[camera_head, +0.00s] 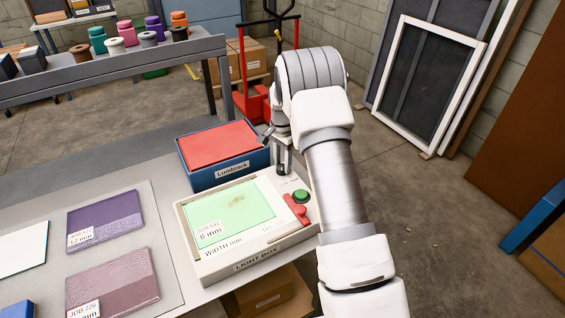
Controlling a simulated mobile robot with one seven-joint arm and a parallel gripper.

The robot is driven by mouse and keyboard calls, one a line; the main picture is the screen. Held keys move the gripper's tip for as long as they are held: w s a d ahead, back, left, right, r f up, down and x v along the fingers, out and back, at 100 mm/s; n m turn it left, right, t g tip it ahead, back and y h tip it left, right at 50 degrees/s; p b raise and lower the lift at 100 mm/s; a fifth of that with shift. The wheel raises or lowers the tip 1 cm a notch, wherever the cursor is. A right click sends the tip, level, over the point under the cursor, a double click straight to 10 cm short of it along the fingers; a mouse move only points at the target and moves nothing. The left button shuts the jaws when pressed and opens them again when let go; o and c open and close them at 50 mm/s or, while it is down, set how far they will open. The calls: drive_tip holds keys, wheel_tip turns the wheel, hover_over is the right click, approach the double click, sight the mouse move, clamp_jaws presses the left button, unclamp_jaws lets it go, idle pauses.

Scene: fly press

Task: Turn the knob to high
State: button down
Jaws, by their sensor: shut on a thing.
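The light box (245,252) is a cream panel unit at the table's right end, with a lit green screen (232,210). My gripper (284,172) points down at the box's far right corner, beside the screen. It is shut on the knob there. The knob is hidden by my fingers, so its setting cannot be read. A green round button (301,196) and a red switch (296,211) sit on the same control strip, nearer the camera than my gripper.
A blue box with a red top, labelled Lumbrock (222,174), stands close behind the light box, left of my gripper. Purple (105,221) and mauve (112,284) samples lie on the left. Open floor (420,215) lies right of my arm.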

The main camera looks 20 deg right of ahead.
sight(281, 166)
drive_tip(key=n+b, duration=0.1)
drive_tip(key=n, duration=0.4)
drive_tip(key=shift+w+n+b, duration=0.1)
drive_tip(key=shift+n+b, duration=0.25)
drive_tip(key=shift+n, duration=0.05)
drive_tip(key=n, duration=0.6)
drive_tip(key=shift+a+b, duration=0.15)
drive_tip(key=shift+b, duration=0.2)
idle(0.3)
drive_tip(key=shift+c, duration=2.2)
unclamp_jaws()
wheel_tip(281, 166, up, 18)
drive_tip(key=shift+f+p, duration=0.25)
drive_tip(key=shift+p, duration=0.1)
